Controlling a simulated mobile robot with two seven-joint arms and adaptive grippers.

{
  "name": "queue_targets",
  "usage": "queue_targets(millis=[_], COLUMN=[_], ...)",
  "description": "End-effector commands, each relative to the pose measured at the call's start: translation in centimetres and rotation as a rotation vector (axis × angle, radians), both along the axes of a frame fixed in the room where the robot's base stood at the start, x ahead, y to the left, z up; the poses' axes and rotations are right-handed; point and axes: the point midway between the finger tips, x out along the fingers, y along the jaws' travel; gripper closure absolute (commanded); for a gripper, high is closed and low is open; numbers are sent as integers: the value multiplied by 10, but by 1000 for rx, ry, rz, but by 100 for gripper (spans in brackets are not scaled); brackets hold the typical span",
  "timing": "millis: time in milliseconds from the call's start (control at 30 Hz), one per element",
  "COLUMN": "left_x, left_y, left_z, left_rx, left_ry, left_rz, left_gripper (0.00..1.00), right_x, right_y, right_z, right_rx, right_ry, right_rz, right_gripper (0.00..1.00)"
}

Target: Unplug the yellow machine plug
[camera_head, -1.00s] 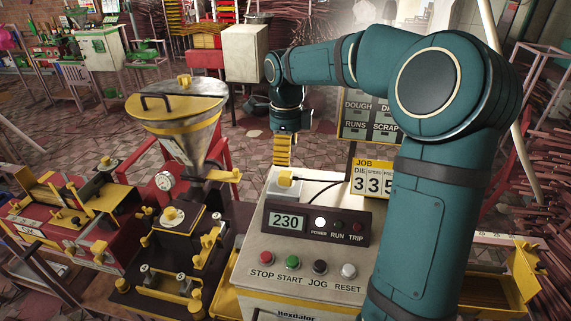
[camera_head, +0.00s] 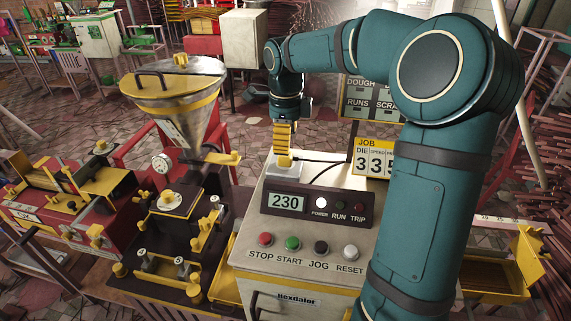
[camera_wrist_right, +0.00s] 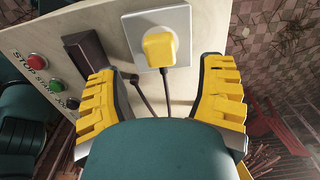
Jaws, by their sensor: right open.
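The yellow machine plug (camera_head: 284,162) sits in a socket on top of the cream control box (camera_head: 249,228). In the right wrist view the plug (camera_wrist_right: 159,48) is seated in a white socket plate (camera_wrist_right: 180,22). A dark cord runs from it. My right gripper (camera_head: 284,149) is directly above the plug, pointing down. In the wrist view its yellow ribbed fingers stand wide apart, one on each side of the plug, with space between fingers and plug. The gripper is open and empty. My left gripper is not in view.
The control box carries a display reading 230 (camera_head: 287,202) and several buttons (camera_head: 292,243). A job sign (camera_head: 372,157) stands behind it to the right. A metal hopper (camera_head: 180,110) and a dark extruder (camera_head: 165,232) stand left. A second cord (camera_wrist_right: 142,92) hangs near the plug.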

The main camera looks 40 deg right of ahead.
Motion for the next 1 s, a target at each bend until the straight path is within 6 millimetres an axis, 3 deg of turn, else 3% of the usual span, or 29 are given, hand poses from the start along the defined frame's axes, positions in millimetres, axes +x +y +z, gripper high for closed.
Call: queue_targets(millis=[100, 400, 1000], left_x=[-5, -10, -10], left_y=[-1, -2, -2], left_z=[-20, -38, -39], left_rx=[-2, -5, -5], left_ry=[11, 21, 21], left_rz=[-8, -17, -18], left_gripper=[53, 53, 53], right_x=[0, 0, 0], right_y=[-1, 0, 0], right_z=[-23, -54, -57], right_rx=[0, 0, 0], right_ry=[1, 1, 0], right_rz=[-1, 0, -1], right_gripper=[31, 31, 31])
